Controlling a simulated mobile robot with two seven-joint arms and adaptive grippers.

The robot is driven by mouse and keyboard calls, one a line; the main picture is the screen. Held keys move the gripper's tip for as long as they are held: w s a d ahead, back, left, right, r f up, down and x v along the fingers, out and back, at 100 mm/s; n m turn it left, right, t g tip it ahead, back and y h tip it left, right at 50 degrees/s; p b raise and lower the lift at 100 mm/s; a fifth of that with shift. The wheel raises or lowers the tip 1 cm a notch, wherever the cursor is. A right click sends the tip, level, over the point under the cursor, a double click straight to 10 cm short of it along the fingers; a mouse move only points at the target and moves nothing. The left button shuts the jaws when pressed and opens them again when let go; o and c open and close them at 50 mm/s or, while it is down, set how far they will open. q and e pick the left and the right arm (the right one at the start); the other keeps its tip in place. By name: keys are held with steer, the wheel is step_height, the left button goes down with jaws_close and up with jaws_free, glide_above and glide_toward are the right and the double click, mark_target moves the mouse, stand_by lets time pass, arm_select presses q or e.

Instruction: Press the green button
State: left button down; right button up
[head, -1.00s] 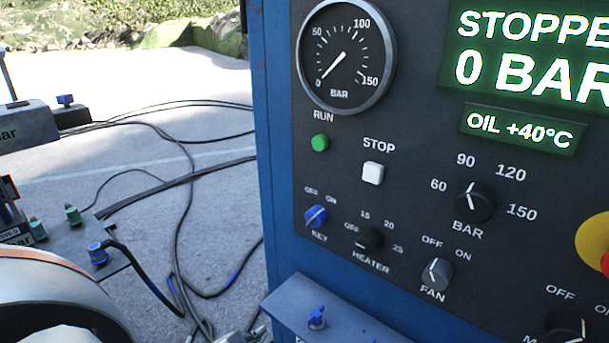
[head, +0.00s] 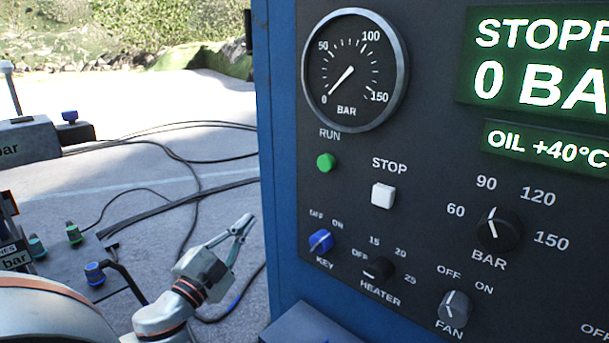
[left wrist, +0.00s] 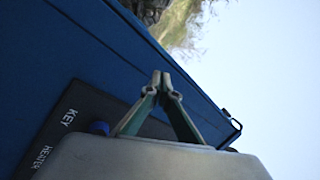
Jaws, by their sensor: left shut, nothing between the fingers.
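The green RUN button (head: 326,162) is on the dark control panel (head: 420,170), below the pressure gauge, in the head view. My left gripper (head: 249,219) is left of the blue cabinet's edge, lower than the button and apart from the panel. Its fingers are shut and empty, pointing up and to the right. In the left wrist view the shut fingertips (left wrist: 161,76) show in front of the blue cabinet side (left wrist: 60,60). The green button is not visible in that view. My right gripper is not in view.
The white STOP button (head: 383,195) is right of and below the green one. The blue KEY switch (head: 321,241), heater knob (head: 379,268) and BAR knob (head: 498,229) are lower. A shelf (head: 310,322) juts out below. Cables (head: 190,195) lie on the ground.

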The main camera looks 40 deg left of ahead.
arm_select(q)
steer(key=s+d+r+m+g+h, duration=0.3)
steer(key=s+r+m+g+h, duration=0.1)
steer(key=r+m+h, duration=0.3)
steer(key=s+d+r+m+g+h, duration=0.4)
steer(key=r+m+h, duration=0.4)
steer(key=m+h, duration=0.2)
steer(key=shift+s+r+m+g, duration=0.3)
steer(key=shift+m+g, duration=0.2)
steer(key=shift+m, duration=0.4)
steer(key=shift+d, duration=0.2)
glide_toward(326, 163)
steer(key=w+d+f, duration=0.2)
steer(key=d, duration=0.3)
steer(key=shift+w+p, duration=0.3)
steer(key=shift+w, duration=0.55)
